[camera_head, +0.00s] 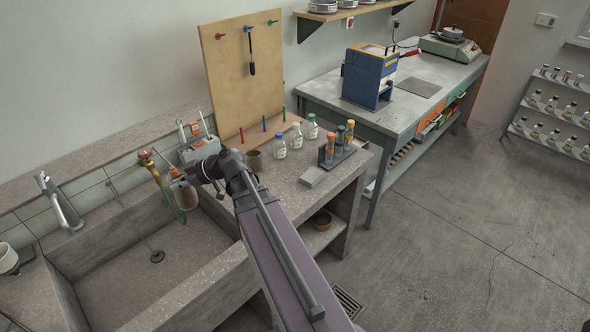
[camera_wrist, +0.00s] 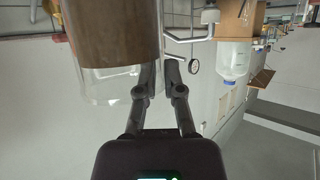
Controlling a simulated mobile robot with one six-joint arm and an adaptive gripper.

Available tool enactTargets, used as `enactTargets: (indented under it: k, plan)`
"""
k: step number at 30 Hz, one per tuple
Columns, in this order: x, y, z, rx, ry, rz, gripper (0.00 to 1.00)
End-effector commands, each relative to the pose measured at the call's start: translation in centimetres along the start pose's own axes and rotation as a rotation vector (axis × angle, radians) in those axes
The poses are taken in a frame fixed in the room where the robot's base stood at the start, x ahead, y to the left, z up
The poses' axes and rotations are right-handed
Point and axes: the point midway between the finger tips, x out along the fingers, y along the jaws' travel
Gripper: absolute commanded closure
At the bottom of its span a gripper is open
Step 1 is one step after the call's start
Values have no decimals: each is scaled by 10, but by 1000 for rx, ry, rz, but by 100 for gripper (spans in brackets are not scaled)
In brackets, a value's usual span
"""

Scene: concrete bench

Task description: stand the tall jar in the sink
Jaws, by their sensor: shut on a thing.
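The tall jar (camera_head: 184,196) is clear glass with brown contents in its lower part. In the head view it hangs from my gripper (camera_head: 190,178) near the back right of the sink (camera_head: 120,285); I cannot tell its height over the basin. In the wrist view, where the scene appears upside down, the jar (camera_wrist: 108,32) fills the upper left. My gripper (camera_wrist: 158,70) is shut on its clear glass part. The jar looks roughly upright. The arm hides part of the gripper and the sink's right end in the head view.
A brass tap with a green hose (camera_head: 163,186) hangs close left of the jar. A metal faucet (camera_head: 60,203) stands behind the basin, whose middle is clear.

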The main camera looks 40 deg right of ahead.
Motion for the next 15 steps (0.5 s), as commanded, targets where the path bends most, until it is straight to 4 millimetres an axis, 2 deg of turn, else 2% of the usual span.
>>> enactTargets:
  k: [8,15]
  plan:
    - [-46,44,31,47,-1,94,100]
    - [-96,81,63,94,-1,188,100]
